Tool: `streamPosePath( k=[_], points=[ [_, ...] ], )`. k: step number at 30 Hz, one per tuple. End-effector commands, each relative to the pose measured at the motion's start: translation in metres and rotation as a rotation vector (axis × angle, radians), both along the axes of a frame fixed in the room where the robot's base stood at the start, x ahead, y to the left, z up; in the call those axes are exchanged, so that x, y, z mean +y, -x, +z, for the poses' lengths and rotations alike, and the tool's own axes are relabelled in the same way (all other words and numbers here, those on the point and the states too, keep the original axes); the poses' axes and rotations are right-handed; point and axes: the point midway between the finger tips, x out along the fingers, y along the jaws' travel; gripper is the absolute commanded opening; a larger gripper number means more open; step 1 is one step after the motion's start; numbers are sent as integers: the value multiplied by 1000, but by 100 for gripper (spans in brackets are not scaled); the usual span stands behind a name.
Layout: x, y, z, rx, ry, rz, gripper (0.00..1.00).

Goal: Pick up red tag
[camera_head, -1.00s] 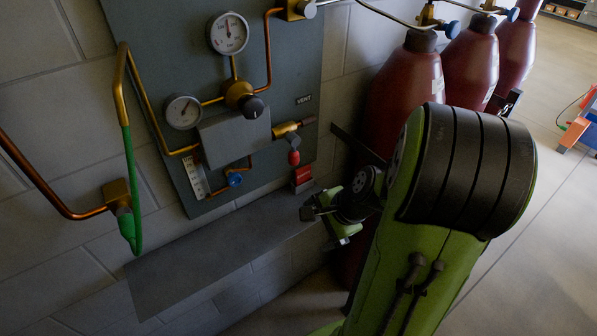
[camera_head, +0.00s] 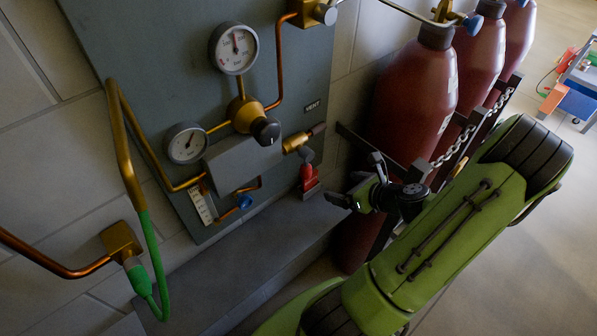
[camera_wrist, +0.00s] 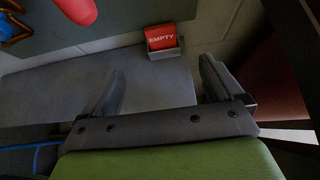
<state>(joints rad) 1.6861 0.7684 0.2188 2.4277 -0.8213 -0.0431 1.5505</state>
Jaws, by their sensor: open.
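The red tag (camera_wrist: 162,38) reads "EMPTY" and sits upright in a small grey holder (camera_wrist: 164,53) at the wall, at the back of a grey shelf. In the head view the red tag (camera_head: 309,184) is small, below the VENT label at the panel's lower right. My gripper (camera_head: 362,182) is to the right of the tag and apart from it. In the wrist view my gripper (camera_wrist: 160,85) is open and empty, its two fingers spread over the shelf with the tag ahead between and beyond them.
Dark red cylinders (camera_head: 411,100) stand close on the right behind a chain. A green hose (camera_head: 152,262) hangs at left.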

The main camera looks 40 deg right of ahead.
Motion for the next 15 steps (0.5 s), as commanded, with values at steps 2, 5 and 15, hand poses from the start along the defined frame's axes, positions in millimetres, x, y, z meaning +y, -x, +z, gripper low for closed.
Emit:
streamPosePath(
  k=[2,5,15],
  points=[
    [1,-8,-7,-2,-4,1,94],
    [2,-29,-21,-2,-4,6,94],
    [3,-85,-59,0,-1,4,94]
  ],
)
